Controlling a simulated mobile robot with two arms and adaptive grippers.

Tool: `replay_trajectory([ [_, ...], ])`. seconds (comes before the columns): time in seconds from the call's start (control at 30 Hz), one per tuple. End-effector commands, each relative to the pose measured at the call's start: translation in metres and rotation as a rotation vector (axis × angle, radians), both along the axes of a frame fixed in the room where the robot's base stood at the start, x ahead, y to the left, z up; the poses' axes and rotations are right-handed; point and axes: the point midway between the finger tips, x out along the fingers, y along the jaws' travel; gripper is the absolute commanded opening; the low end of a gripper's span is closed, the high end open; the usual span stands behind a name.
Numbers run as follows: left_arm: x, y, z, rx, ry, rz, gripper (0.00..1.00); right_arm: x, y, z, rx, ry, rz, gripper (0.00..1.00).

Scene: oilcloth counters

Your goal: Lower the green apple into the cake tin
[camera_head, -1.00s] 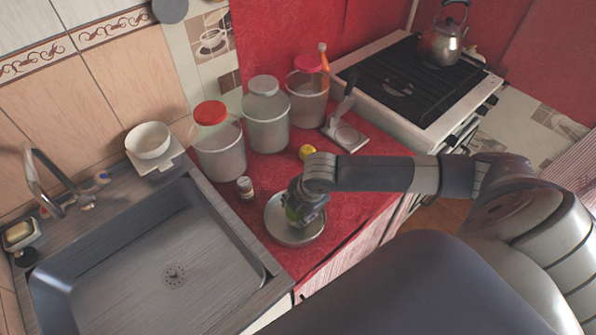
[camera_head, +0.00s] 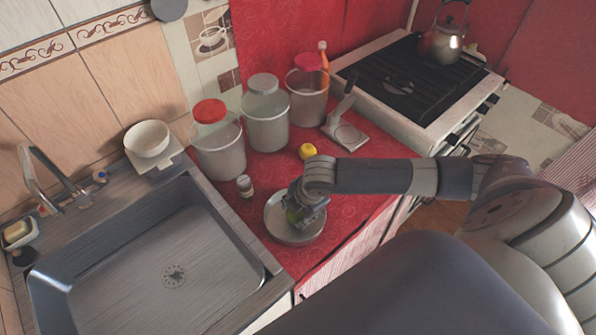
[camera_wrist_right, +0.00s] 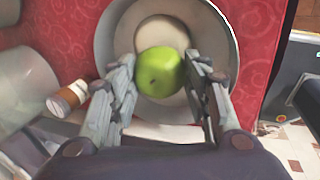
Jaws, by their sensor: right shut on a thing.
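The green apple (camera_wrist_right: 160,72) is between the two fingers of my right gripper (camera_wrist_right: 160,80) in the right wrist view. The fingers are shut on it from both sides. The cake tin (camera_wrist_right: 222,35) is a round grey metal tin behind the apple in that view. In the head view the right gripper (camera_head: 303,210) is over the cake tin (camera_head: 276,232), and a bit of the apple (camera_head: 293,214) shows beside the fingers. I cannot tell whether the apple touches the tin's bottom. My left gripper is not in view.
A small bottle (camera_head: 245,186) stands just left of the tin, and a yellow lemon (camera_head: 308,151) lies behind it. Several lidded containers (camera_head: 218,150) stand at the back. The sink (camera_head: 165,270) is on the left and the stove (camera_head: 410,90) at the back right.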

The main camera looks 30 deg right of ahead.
Motion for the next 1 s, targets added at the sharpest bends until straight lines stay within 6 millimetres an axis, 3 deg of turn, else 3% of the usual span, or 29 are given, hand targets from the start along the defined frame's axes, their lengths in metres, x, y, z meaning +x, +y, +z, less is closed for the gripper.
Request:
replay_trajectory([
  [0.33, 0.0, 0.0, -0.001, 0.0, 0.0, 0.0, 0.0, 0.0, 0.0, -0.002, 0.0, 0.0, 0.0, 0.2],
  [0.37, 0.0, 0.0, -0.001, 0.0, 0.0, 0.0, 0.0, 0.0, 0.0, -0.002, 0.0, 0.0, 0.0, 0.49],
  [0.43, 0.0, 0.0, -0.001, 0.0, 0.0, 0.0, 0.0, 0.0, 0.0, -0.002, 0.001, 0.0, 0.0, 0.65],
  [0.47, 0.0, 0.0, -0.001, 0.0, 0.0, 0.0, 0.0, 0.0, 0.0, -0.002, 0.001, -0.001, 0.0, 0.68],
  [0.83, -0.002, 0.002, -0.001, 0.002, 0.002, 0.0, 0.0, 0.0, 0.0, 0.0, 0.001, -0.001, 0.001, 0.68],
  [1.0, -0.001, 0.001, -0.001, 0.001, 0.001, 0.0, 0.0, -0.005, -0.001, 0.019, 0.0, -0.003, 0.002, 0.68],
])
